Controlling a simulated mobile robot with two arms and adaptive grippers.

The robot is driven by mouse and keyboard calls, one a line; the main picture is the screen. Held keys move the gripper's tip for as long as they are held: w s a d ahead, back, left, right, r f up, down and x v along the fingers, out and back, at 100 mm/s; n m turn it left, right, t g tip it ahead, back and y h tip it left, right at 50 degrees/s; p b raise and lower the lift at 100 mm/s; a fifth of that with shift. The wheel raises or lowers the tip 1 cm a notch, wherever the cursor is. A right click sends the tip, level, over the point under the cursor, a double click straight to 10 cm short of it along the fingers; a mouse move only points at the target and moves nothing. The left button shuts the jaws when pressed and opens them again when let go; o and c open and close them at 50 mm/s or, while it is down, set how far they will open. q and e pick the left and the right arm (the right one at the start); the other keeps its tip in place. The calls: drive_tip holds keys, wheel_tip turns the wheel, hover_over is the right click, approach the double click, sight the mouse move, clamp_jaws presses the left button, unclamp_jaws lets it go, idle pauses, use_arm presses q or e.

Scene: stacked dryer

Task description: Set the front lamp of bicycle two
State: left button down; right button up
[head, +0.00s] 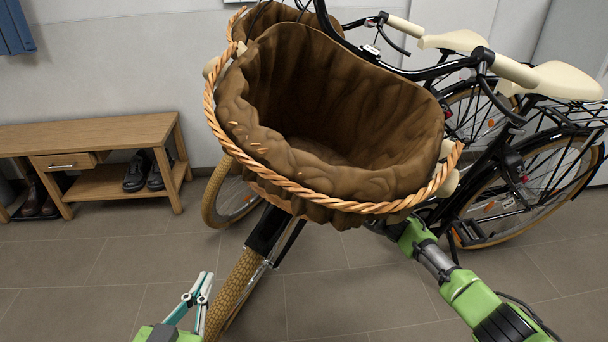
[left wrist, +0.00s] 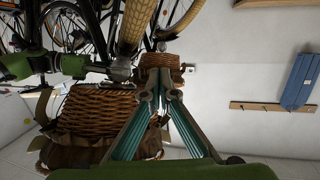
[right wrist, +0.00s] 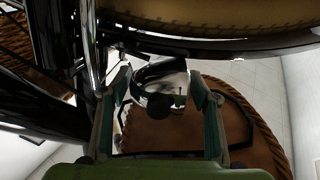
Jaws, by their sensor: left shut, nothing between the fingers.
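A rounded silver and black part, which looks like the front lamp (right wrist: 160,82), shows in the right wrist view below a tyre. My right gripper (right wrist: 162,90) is open, with one finger on each side of this part; I cannot tell whether they touch it. In the head view the nearer bicycle's large basket (head: 240,130) hides my right gripper and the lamp. My left gripper (head: 204,280) is shut and empty, left of the front wheel (head: 236,290). It also shows in the left wrist view (left wrist: 160,85). I cannot tell which bicycle is number two.
A second bicycle (head: 480,110) stands behind the nearer one, with its own basket (head: 262,18). A wooden bench (head: 90,135) with shoes stands at the left wall. The tiled floor at the front left is clear. Spokes and frame tubes crowd my right gripper.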

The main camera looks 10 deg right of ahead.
drive_tip(key=v, duration=1.2)
drive_tip(key=shift+r, duration=0.1)
